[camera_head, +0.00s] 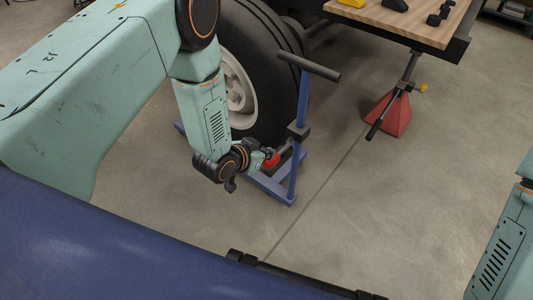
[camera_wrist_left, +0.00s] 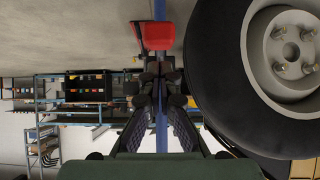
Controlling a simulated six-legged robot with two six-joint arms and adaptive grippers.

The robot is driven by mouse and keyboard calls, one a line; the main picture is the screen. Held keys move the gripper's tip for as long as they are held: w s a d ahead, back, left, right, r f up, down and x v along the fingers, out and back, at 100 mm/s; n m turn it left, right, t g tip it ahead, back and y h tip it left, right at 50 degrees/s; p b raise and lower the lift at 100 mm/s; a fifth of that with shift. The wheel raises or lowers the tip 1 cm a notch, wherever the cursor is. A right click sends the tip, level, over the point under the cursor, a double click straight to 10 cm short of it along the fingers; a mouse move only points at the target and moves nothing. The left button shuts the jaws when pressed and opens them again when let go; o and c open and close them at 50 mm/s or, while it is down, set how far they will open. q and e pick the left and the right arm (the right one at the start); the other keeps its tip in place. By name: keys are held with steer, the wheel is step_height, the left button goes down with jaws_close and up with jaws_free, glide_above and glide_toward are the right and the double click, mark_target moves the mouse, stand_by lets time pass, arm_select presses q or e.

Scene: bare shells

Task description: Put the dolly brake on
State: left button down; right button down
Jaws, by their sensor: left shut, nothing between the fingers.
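The blue wheel dolly (camera_head: 294,178) stands on the floor under a big black tyre (camera_head: 262,75), its upright post topped by a dark crossbar handle. A red brake pedal (camera_head: 271,162) shows low on the dolly, beside the post. My left gripper (camera_head: 263,157) is down at the pedal, shut and empty. In the left wrist view, the red pedal (camera_wrist_left: 157,36) lies just beyond the closed fingertips (camera_wrist_left: 158,72); I cannot tell whether they touch it. The pedal is partly hidden by the gripper in the head view. My right gripper is out of view.
A wood-topped table (camera_head: 420,20) stands at the upper right, with a red jack stand (camera_head: 393,112) beneath its edge. A dark blue panel (camera_head: 110,245) fills the lower left. Shelving (camera_wrist_left: 75,95) shows in the wrist view.

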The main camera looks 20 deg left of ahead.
arm_select(q)
step_height(320, 180, up, 4)
steer(key=shift+w+f+p, duration=0.15)
steer(key=shift+p, duration=1.1)
steer(key=s+a+r+p, duration=0.2)
steer(key=s+a+r, duration=0.1)
steer(key=s, duration=0.5)
steer(key=shift+s+r+p, duration=0.25)
steer(key=shift+s+p, duration=0.05)
steer(key=shift+p, duration=0.1)
steer(key=s+a+f+n+g+y, duration=0.1)
steer(key=s+g, duration=0.4)
steer(key=s, duration=0.9)
steer(key=s+a+f+n+g+y, duration=0.1)
steer(key=s+f+n+g+y, duration=0.1)
steer(key=s, duration=1.1)
steer(key=f+n+g, duration=0.1)
steer(key=f+g, duration=0.1)
steer(key=shift+s+a+g+y, duration=0.3)
steer(key=shift+s+a+g, duration=0.05)
steer(key=shift+g, duration=0.05)
